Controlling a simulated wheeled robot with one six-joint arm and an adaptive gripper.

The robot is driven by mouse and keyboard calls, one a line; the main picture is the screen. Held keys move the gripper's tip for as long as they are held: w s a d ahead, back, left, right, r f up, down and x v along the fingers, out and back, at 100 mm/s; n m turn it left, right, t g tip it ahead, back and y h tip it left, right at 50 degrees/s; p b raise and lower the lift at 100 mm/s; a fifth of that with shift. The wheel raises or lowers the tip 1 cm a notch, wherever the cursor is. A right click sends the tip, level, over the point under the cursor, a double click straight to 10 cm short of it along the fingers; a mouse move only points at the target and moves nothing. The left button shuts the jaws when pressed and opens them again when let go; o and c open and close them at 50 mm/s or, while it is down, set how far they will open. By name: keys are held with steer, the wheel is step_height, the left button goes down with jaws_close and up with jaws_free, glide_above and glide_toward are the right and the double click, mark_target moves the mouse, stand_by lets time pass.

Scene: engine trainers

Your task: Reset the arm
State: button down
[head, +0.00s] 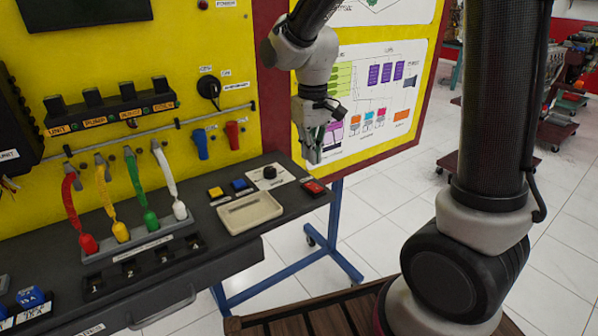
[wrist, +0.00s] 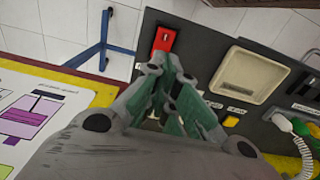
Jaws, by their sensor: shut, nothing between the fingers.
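My gripper (head: 314,154) hangs from my arm at the upper middle of the head view, fingers pointing down. It is in the air near the right end of the dark bench (head: 285,215), in front of the yellow panel's diagram poster. In the wrist view my gripper (wrist: 167,78) shows its green-padded fingers closed together with nothing held. A red switch box (head: 314,187) lies on the bench corner below the fingers; it also shows just beyond the fingertips in the wrist view (wrist: 164,40).
A beige tray (head: 250,212) sits on the bench beside yellow (head: 216,192) and blue (head: 239,184) buttons and a black knob (head: 269,172). Colored plugs on cables stand in a rack (head: 140,246) at left. A blue stand (head: 334,230) is right of the bench above open tiled floor.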

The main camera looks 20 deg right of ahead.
steer(key=s, duration=0.1)
steer(key=s+d, duration=0.1)
steer(key=s, duration=0.1)
steer(key=shift+s+d+f+g, duration=0.2)
steer(key=shift+d+g, duration=0.05)
steer(key=shift+g, duration=0.15)
steer(key=s+d+r+m+t, duration=0.3)
steer(key=s+d+r+t, duration=0.2)
steer(key=s+d+r, duration=0.6)
steer(key=s+d, duration=0.2)
steer(key=s, duration=0.2)
steer(key=shift+s+d+r+m, duration=0.2)
steer(key=shift+s+r+m, duration=0.1)
steer(key=shift+a, duration=0.1)
